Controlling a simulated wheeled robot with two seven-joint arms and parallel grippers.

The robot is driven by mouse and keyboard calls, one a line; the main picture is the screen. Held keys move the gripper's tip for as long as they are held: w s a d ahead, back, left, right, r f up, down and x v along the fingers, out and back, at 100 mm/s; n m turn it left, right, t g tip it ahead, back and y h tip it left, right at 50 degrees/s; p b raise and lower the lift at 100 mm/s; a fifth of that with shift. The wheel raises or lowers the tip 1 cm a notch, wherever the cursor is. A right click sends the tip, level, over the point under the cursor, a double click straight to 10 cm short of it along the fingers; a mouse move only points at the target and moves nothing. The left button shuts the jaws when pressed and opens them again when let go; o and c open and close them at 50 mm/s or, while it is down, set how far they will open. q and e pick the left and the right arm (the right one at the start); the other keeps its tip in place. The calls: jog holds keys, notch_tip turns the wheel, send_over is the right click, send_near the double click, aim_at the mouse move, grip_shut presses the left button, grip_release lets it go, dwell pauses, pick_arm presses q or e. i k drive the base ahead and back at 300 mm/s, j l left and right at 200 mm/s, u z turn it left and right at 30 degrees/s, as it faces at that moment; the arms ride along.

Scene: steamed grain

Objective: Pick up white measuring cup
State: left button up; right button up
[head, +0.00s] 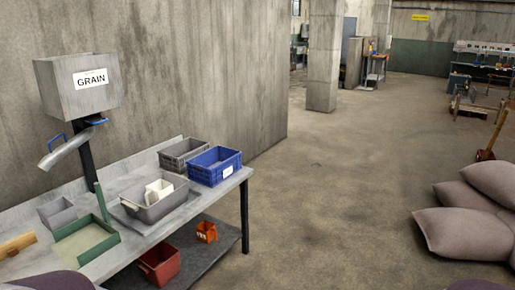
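A small white cup (160,188) shows in the head view, sitting in or over a grey bin (154,208) on the metal workbench at the left. Its lower part is hidden by the bin's wall, and it is too small to make out any measuring marks. Neither of my grippers can be seen in this view.
The workbench (122,262) also holds a blue crate (216,166), a grey crate (183,153), a green-edged tray (86,244) and a small grey box (58,213). A grain hopper (80,88) rises behind. Sacks (468,222) lie right; open floor lies between.

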aim_at(157, 196)
jog(key=i+l, duration=0.1)
jog(key=i, duration=0.75)
jog(key=i+l+z, duration=0.1)
jog(key=i, duration=0.8)
jog(key=i+u, duration=0.4)
jog(key=i+l+u, duration=0.1)
jog(key=u, duration=0.3)
jog(key=i+l+u, duration=0.2)
jog(key=u, duration=0.25)
jog(key=i+l+u, duration=0.5)
jog(key=u, duration=0.3)
jog(key=i+l+u, duration=0.2)
jog(key=l+u, duration=0.25)
jog(key=i+l+u, duration=0.1)
jog(key=l+u, duration=0.75)
jog(key=l, duration=0.2)
